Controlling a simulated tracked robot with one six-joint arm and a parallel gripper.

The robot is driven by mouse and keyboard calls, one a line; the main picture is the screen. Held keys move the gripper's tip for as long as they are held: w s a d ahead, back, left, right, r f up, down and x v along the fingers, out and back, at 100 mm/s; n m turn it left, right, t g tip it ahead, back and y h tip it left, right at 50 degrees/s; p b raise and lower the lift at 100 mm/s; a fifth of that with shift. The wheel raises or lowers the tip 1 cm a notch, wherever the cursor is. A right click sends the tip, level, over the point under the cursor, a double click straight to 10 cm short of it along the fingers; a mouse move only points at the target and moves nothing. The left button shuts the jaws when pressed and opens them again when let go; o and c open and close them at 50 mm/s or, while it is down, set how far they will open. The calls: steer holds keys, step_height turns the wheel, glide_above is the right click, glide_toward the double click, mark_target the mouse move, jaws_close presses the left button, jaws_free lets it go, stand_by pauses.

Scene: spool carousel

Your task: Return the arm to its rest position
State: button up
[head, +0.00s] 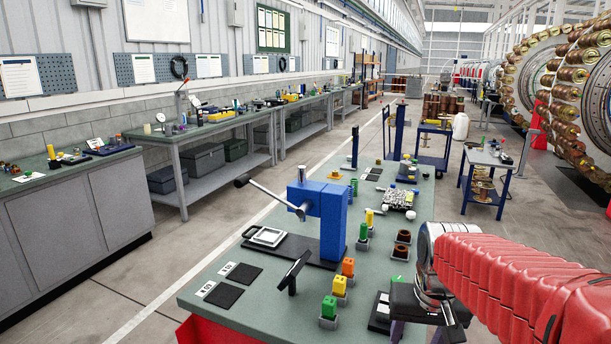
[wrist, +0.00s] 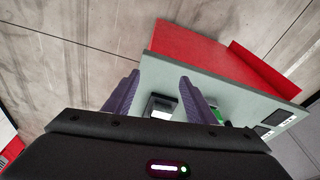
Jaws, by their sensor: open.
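My arm shows in the head view as a red ribbed sleeve with a silver joint, reaching in from the right over the near right part of the workbench (head: 215,322). My gripper (head: 396,328) hangs below it with its purple fingers pointing down, partly cut off by the bottom edge. In the wrist view my gripper (wrist: 158,82) has its two purple fingers spread apart with nothing held between them. The grey-green bench top (wrist: 215,82) and its red side lie beyond the fingers, with the floor past the edge.
A blue press (head: 334,220) with a long lever stands on the bench left of my arm. Green, yellow and orange blocks (head: 340,285) sit in small holders close to my gripper. A small side table (head: 488,158) stands right of the bench.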

steer(key=s+a+r+n+t, duration=0.1)
steer(key=s+a, duration=0.1)
steer(key=s, duration=0.4)
steer(key=s+a+r+n+t, duration=0.1)
steer(key=s+a+t, duration=0.1)
steer(key=s, duration=0.5)
steer(key=shift+a+r, duration=0.25)
steer(key=shift+a, duration=0.3)
